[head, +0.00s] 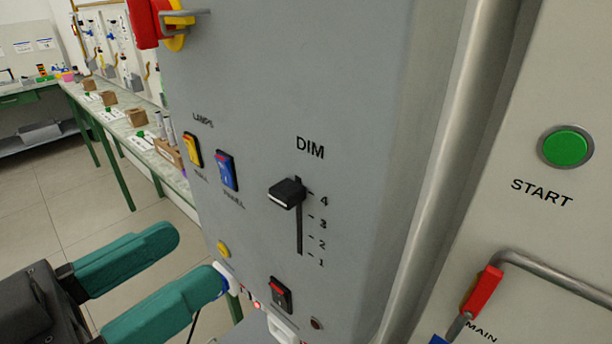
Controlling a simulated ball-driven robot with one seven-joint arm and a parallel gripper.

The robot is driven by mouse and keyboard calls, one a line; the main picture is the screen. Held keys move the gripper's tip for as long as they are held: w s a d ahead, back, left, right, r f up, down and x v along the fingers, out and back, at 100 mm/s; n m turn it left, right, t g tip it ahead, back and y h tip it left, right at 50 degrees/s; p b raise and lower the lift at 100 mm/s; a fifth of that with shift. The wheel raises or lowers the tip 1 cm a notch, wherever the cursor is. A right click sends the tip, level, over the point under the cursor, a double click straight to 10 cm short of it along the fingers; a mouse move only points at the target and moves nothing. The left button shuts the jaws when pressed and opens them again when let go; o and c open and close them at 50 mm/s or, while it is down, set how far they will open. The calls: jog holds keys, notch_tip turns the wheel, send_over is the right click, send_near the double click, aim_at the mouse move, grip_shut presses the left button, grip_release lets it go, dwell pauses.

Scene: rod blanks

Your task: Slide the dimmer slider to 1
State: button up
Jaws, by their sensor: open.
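The dimmer slider (287,193) is a black knob on a vertical slot in the grey panel (370,130). The label DIM stands above it. The scale at its right reads 4 at the top down to 1 at the bottom. The knob sits at the top of the slot, by the 4. The slot (299,235) shows empty below the knob. My gripper (200,256) has two teal fingers, spread apart with nothing between them. It is at the lower left, left of and below the knob, and apart from it.
Left of the slider are a yellow switch (192,150) and a blue switch (227,171). Below are a yellow button (223,248) and a black-and-red switch (281,294). A green START button (566,147) and a red-handled lever (482,291) are at the right. A long workbench (107,120) stands behind.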

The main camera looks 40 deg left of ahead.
aim_at(277, 197)
jog(key=w+p, duration=0.1)
jog(key=w, duration=0.6)
jog(key=w+d+p, duration=0.1)
jog(key=w, duration=0.3)
jog(key=shift+r+p, duration=0.1)
jog(key=shift+p, duration=0.2)
grip_shut()
